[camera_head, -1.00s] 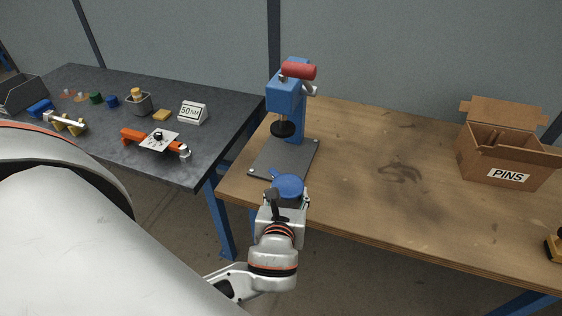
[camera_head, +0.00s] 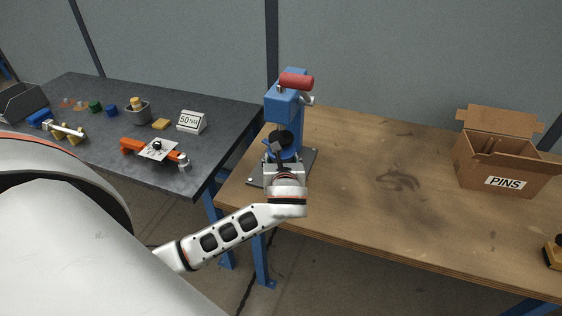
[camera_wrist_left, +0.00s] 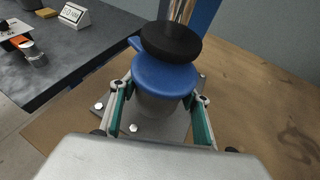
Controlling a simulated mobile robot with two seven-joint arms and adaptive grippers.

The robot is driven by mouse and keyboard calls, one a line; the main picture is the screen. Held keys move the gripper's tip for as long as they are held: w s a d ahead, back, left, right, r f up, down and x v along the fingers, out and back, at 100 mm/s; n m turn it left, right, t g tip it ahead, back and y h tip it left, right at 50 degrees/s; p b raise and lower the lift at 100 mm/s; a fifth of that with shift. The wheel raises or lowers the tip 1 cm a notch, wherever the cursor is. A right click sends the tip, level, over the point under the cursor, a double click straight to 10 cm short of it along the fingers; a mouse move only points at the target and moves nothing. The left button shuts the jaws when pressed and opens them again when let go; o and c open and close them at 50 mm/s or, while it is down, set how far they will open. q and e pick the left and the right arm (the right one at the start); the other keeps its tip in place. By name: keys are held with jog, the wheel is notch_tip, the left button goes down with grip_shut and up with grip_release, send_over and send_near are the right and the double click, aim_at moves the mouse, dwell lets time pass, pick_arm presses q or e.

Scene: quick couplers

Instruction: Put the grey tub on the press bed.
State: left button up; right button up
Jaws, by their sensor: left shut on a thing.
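The grey tub (camera_wrist_left: 158,106) has a blue lid (camera_wrist_left: 165,76) with a small tab at its left. My left gripper (camera_head: 284,158) is shut on the tub, with one finger on each side of it in the left wrist view. The tub is over the grey plate of the press bed (camera_head: 308,163), under the press's black round ram (camera_head: 281,137). The ram overlaps the far part of the lid in the left wrist view. I cannot tell whether the tub's base touches the bed. My right gripper is not in view.
The blue press (camera_head: 286,100) has a red handle (camera_head: 297,81). An open PINS box (camera_head: 505,165) stands on the right of the wooden table (camera_head: 380,225); the table's middle is clear. The dark table (camera_head: 215,150) at left holds small parts and a 50 NM sign (camera_head: 190,121).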

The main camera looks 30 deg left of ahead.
pick_arm(q)
jog(key=shift+w+a, duration=0.8)
jog(key=shift+w, duration=0.3)
jog(key=shift+f, duration=1.75)
jog(key=o, duration=1.3)
jog(key=shift+f, duration=0.1)
jog(key=v, duration=1.2)
